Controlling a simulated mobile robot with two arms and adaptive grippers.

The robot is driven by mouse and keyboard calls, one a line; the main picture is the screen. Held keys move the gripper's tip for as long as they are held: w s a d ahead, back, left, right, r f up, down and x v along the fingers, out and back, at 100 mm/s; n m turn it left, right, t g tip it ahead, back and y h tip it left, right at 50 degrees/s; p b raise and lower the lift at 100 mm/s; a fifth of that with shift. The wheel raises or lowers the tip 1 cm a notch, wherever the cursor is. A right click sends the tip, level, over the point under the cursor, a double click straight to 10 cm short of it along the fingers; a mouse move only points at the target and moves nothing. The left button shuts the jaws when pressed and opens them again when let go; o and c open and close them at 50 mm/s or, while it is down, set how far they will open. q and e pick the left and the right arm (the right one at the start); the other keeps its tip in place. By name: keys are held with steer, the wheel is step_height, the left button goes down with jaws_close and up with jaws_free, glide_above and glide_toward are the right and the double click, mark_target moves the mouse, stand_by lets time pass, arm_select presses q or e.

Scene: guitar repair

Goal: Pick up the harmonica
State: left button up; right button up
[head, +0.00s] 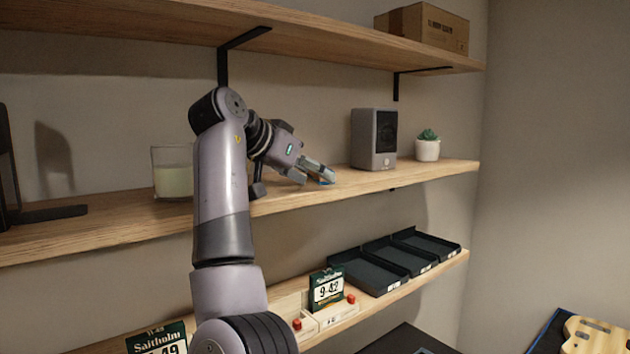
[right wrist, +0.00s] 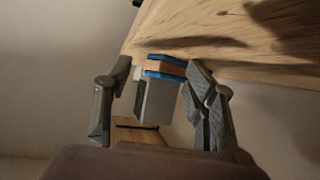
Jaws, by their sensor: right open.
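The harmonica (right wrist: 166,68) shows in the right wrist view as a small block with blue layers and a wood-coloured layer between them. It lies on the middle shelf's surface. My right gripper (right wrist: 160,105) is open, with one finger on each side of the harmonica and a visible gap at each side. In the head view my right gripper (head: 325,177) is low over the middle shelf near its front edge. Only a small blue part of the harmonica (head: 326,183) shows there, at the fingertips; the fingers hide the rest. My left gripper is not in view.
On the middle shelf (head: 420,176), a grey speaker (head: 362,140) and a potted succulent (head: 428,147) stand right of the gripper. A glass candle (head: 172,175) stands left. The upper shelf (head: 330,35) is overhead. Dark trays (head: 372,275) and string packs (head: 327,288) sit below.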

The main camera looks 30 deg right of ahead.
steer(key=o, duration=1.1)
